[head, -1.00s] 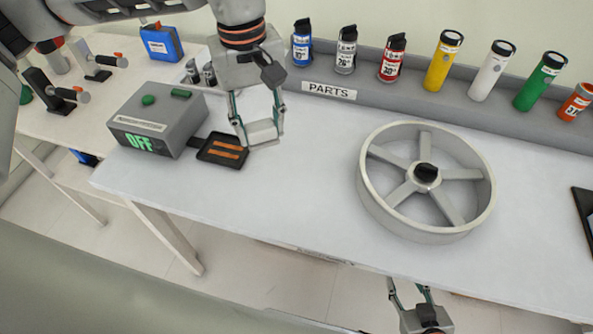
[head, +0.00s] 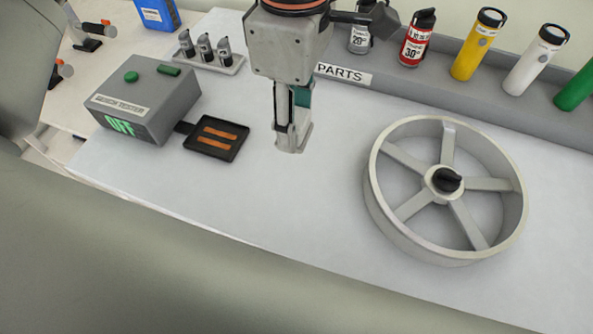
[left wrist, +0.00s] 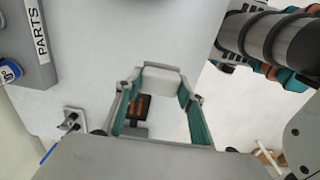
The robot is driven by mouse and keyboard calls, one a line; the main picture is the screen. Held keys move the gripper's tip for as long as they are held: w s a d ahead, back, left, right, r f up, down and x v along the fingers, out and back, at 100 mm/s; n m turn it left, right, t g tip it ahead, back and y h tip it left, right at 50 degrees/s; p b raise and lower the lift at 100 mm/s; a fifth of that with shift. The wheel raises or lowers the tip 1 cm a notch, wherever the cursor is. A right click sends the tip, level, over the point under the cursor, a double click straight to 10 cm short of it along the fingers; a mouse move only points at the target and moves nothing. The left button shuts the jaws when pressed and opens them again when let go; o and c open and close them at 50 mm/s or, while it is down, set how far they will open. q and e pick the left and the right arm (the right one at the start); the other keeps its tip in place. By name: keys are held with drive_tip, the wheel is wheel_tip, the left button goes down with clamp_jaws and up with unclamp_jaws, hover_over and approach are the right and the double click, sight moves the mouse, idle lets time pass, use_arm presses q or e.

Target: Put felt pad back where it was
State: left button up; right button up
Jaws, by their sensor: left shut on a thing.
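My left gripper (head: 292,146) is shut on a pale grey-white block, which I take to be the felt pad; it shows best between the fingertips in the left wrist view (left wrist: 160,80). In the head view the fingers are seen nearly edge-on and hide most of it. They are over the white table, between the black tray and the spoked wheel. I cannot tell whether the pad touches the table. My right gripper is not in view.
A black tray (head: 226,154) with two orange strips joins the grey tester box (head: 160,102), reading OFF. The spoked wheel (head: 384,212) lies at right. A PARTS shelf (head: 470,97) with several cylinders runs along the back. The table front is clear.

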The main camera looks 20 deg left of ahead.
sight(296, 184)
use_arm(q)
wheel_tip(296, 184, down, 15)
drive_tip(key=shift+f+b, duration=0.1)
drive_tip(key=shift+b, duration=0.2)
idle(0.3)
drive_tip(key=shift+f, duration=0.1)
drive_tip(key=o, duration=1)
wheel_tip(296, 184, up, 12)
drive_tip(key=shift+f+p, duration=0.1)
drive_tip(key=shift+p, duration=0.2)
drive_tip(key=shift+r, duration=0.3)
